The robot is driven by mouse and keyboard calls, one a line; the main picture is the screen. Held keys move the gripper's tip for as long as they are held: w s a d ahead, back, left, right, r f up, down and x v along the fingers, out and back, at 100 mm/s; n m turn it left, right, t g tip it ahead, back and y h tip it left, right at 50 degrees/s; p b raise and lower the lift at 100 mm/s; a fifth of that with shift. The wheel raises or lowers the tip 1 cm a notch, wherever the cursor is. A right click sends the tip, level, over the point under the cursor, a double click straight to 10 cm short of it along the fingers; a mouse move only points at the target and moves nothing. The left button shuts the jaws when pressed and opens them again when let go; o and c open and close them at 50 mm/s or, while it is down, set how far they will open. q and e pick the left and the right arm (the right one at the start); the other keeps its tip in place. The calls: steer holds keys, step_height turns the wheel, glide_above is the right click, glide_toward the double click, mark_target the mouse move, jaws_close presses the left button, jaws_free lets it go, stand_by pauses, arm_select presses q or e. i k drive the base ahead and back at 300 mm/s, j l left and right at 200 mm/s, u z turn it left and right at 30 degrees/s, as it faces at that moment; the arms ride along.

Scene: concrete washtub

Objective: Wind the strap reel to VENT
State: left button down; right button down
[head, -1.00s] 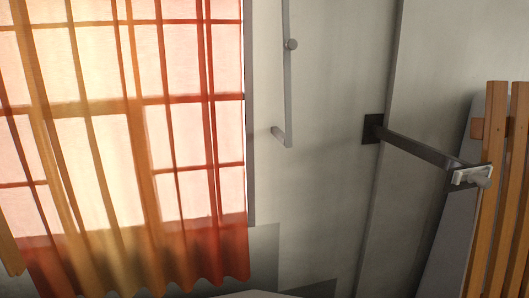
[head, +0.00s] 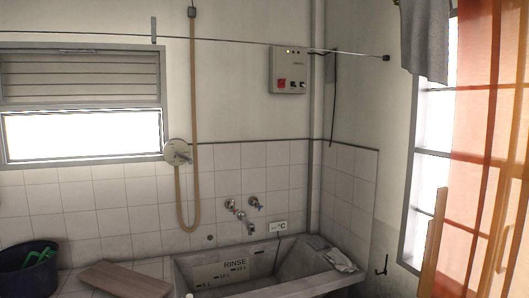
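A pale round reel (head: 178,152) with a small handle or lever on its face is mounted on the wall beside the window's right edge. A tan strap (head: 193,80) runs down from a small fitting near the ceiling (head: 193,11), passes the reel and hangs in a loop below it. A shutter of horizontal slats (head: 80,78) covers the upper part of the window; the lower part is bright and uncovered. No VENT marking is readable. Neither gripper is in view.
A concrete washtub (head: 185,268) marked RINSE stands below the taps (head: 240,212), with a cloth (head: 340,260) on its right edge. A board (head: 112,280) and dark bucket (head: 27,270) are at left. A line (head: 240,44) crosses above. A control box (head: 289,70) hangs on the wall.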

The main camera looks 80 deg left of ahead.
mark_target(191, 161)
steer(key=l+u, duration=0.1)
steer(key=u, duration=1.75)
steer(key=i+j+u, duration=0.1)
steer(key=u, duration=1.25)
